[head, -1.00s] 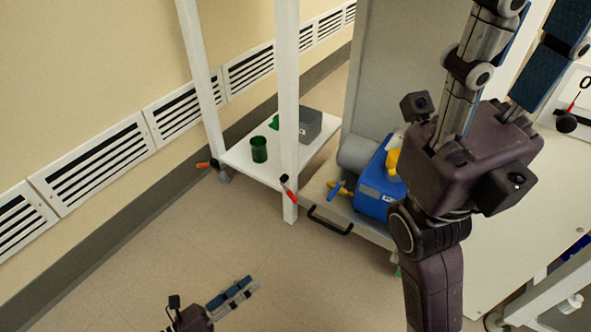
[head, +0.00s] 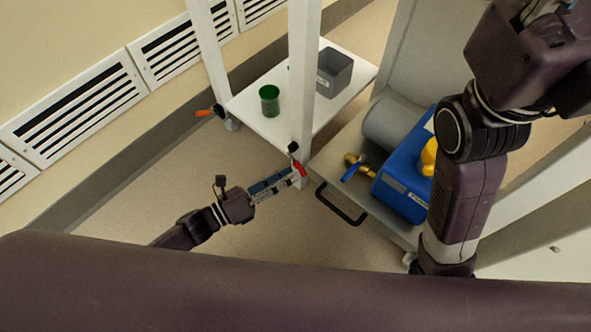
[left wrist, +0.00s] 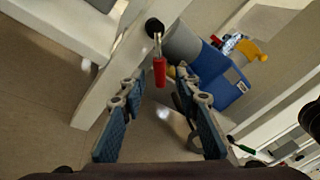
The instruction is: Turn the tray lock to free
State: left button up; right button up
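A lever with a red handle (head: 299,168) and a dark pivot (head: 293,147) sits on the white post beside the pull-out tray (head: 385,222); it looks like the tray lock. In the left wrist view the red handle (left wrist: 159,72) hangs nearly straight down from its pivot. My left gripper (head: 288,177) is open and empty, its tips close to the red handle. In the left wrist view the handle shows between the two spread fingers (left wrist: 160,88), with no visible contact. My right arm is at the upper right; its fingers are outside the picture.
The tray holds a blue box (head: 408,170), a grey cylinder (head: 392,123) and a brass valve with a blue lever (head: 355,167). A white shelf (head: 262,117) carries a green cup (head: 269,101) and a grey bin (head: 334,74). A black tray handle (head: 340,207) sticks out.

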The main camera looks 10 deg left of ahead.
aim_at(297, 165)
pick_arm(q)
jog(key=shift+b+x, duration=0.3)
jog(key=shift+x, duration=1.1)
grip_shut()
